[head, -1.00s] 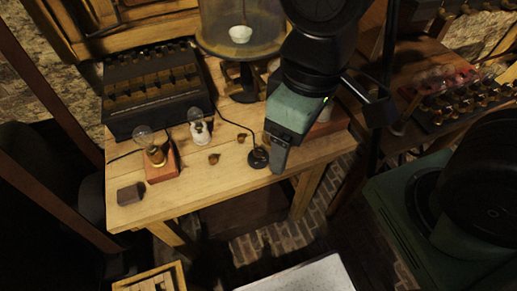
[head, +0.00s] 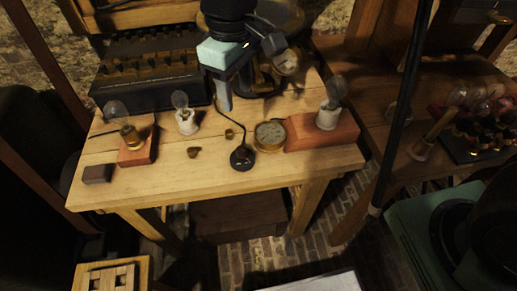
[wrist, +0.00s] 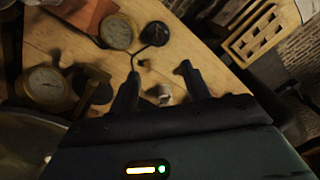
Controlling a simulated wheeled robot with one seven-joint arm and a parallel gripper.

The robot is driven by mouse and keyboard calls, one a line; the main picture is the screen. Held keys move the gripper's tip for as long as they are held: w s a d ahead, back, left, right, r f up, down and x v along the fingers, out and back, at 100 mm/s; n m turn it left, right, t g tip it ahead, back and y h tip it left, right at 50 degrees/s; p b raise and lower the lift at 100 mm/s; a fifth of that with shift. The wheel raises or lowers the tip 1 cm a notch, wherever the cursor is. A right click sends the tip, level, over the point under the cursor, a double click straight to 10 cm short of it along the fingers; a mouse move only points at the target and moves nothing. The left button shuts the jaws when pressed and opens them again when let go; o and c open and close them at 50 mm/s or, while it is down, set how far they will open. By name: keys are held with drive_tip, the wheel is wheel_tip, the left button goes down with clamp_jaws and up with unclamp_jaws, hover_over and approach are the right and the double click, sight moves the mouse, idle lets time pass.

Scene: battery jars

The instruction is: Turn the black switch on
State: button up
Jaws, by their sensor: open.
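The black switch (head: 242,157) is a small round black base on the front middle of the wooden table, with a dark cord running back from it. It also shows in the wrist view (wrist: 155,34), beyond my fingertips. Whether its lever is on or off is too small to tell. My gripper (head: 224,106) hangs over the table behind the switch and slightly left of it, clear of it. In the wrist view my gripper (wrist: 160,78) has its two dark fingers apart, and it is not touching the switch.
A brass dial (head: 270,135) sits just right of the switch, beside a red block (head: 318,135) with a bulb. A white-based bulb (head: 186,120) and a bulb on a red block (head: 139,150) stand further left. The table's front edge is clear.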

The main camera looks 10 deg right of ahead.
approach(241, 149)
wheel_tip(241, 149, down, 8)
drive_tip(key=shift+f+p, duration=0.25)
drive_tip(key=shift+p, duration=0.1)
idle(0.4)
drive_tip(key=c, duration=1)
